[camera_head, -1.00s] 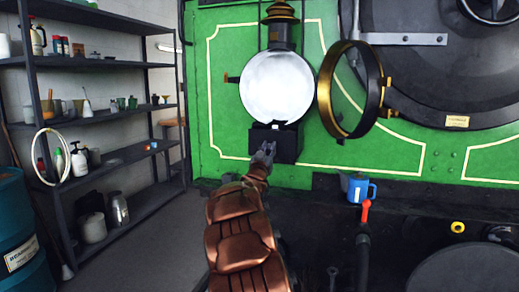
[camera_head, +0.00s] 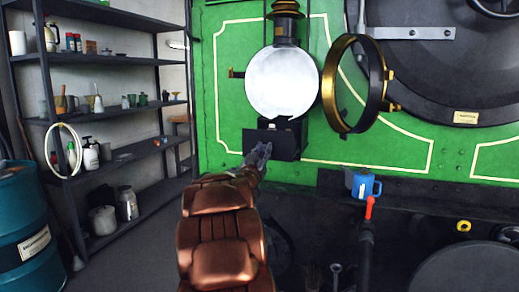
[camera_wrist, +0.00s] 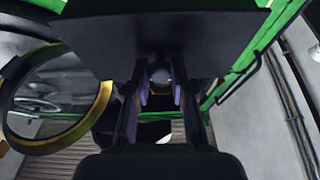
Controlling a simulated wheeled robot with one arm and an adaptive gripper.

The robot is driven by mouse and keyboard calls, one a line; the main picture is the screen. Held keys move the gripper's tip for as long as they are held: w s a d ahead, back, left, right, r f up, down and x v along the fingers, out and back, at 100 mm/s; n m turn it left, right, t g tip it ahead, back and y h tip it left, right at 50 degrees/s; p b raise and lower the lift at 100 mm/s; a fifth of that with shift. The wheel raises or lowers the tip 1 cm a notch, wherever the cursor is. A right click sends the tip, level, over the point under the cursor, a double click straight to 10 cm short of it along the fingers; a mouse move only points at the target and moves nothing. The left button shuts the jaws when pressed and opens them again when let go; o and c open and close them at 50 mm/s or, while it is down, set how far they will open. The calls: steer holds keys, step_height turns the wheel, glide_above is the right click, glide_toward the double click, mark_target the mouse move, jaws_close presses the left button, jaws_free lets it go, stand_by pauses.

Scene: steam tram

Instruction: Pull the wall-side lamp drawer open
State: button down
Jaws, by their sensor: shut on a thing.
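The lamp (camera_head: 282,82) is mounted on the green tram front, with a pale round face and a black chimney with a brass top. Below it is a black box with the drawer (camera_head: 285,146). The drawer's front seems to stand out toward me from the box, lower and to the left. My gripper (camera_head: 261,152) is at the drawer's front, fingers shut on its small knob. In the wrist view, the fingers close around the round, shiny knob (camera_wrist: 160,75) beneath a dark panel (camera_wrist: 150,40). The fingers partly hide the knob.
An open brass-rimmed lamp door (camera_head: 354,84) hangs right of the lamp. Metal shelving (camera_head: 112,115) and a blue drum (camera_head: 26,230) are on the left. Floor between shelving and tram is clear.

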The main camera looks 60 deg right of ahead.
steer(key=c, duration=1)
jaws_free()
steer(key=shift+a, duration=0.1)
steer(key=v, duration=1.1)
steer(key=shift+a, duration=0.35)
steer(key=shift+f, duration=0.1)
